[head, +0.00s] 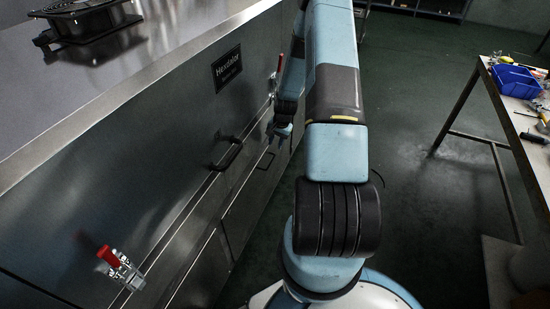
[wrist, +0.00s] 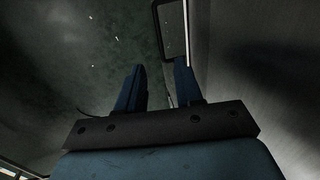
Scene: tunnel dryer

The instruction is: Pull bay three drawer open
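The steel dryer cabinet (head: 130,150) fills the left of the head view, with drawer fronts low on its side. A dark bar handle (head: 228,154) sticks out of the front, and a second, thinner handle (head: 265,160) lies lower and farther along. No bay number is readable. My gripper (head: 277,138) hangs beside the cabinet, close to the second handle. In the wrist view my gripper (wrist: 158,70) is open with nothing between its fingers. A dark handle loop (wrist: 158,35) stands just beyond the fingertips, against the steel wall. I cannot tell whether a finger touches it.
Red-handled toggle clamps sit on the cabinet, one near (head: 122,268) and one far (head: 275,80). A dark name plate (head: 227,68) is above the handles. A workbench (head: 515,125) with a blue bin (head: 516,81) stands at right. Green floor (head: 430,150) between is mostly clear.

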